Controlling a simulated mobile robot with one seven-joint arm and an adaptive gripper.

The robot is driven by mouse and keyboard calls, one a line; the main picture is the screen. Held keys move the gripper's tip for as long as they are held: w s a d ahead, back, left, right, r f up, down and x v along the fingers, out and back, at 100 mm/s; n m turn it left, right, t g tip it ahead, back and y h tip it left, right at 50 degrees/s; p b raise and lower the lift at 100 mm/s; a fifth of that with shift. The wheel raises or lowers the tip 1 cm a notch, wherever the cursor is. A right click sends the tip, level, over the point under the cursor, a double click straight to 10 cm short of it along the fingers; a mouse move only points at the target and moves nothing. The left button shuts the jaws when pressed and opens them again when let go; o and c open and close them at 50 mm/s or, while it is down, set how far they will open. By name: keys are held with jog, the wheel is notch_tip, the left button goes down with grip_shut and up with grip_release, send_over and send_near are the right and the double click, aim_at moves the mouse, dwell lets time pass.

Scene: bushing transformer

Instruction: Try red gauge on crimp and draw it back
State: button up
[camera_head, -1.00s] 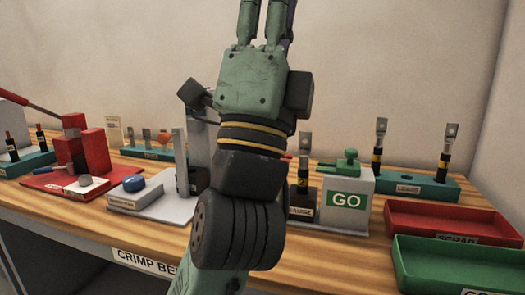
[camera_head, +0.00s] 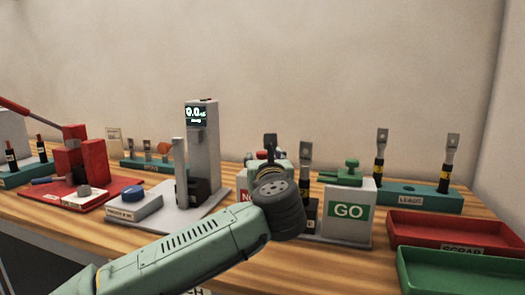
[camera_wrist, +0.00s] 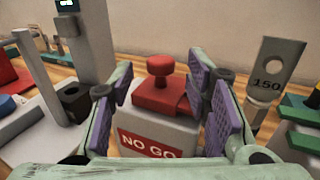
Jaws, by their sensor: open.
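The red gauge (camera_wrist: 160,90), with a round knob on top, sits on the NO GO block (camera_wrist: 150,135) in the wrist view. My gripper (camera_wrist: 163,84) is open, with its purple-padded fingers on either side of the gauge and a gap to its knob. In the head view, my wrist hides most of the gauge and gripper, and the NO GO block (camera_head: 243,195) shows only in part. A crimped lug marked 150 (camera_wrist: 275,68) stands upright to the right; in the head view it is the lead (camera_head: 305,155) in the gauge stand.
A green gauge (camera_head: 346,170) sits on the GO block (camera_head: 347,211) to the right. A grey tester with a display (camera_head: 202,145) stands left. More leads stand in a teal rack (camera_head: 410,198). A red scrap tray (camera_head: 445,225) and green tray (camera_head: 455,272) lie at right.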

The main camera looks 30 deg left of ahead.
aim_at(263, 155)
jog(key=x, duration=0.4)
jog(key=shift+w+a+p, duration=0.25)
jog(key=shift+w+p, duration=0.1)
jog(key=shift+p, duration=0.05)
grip_shut()
dwell(0.5)
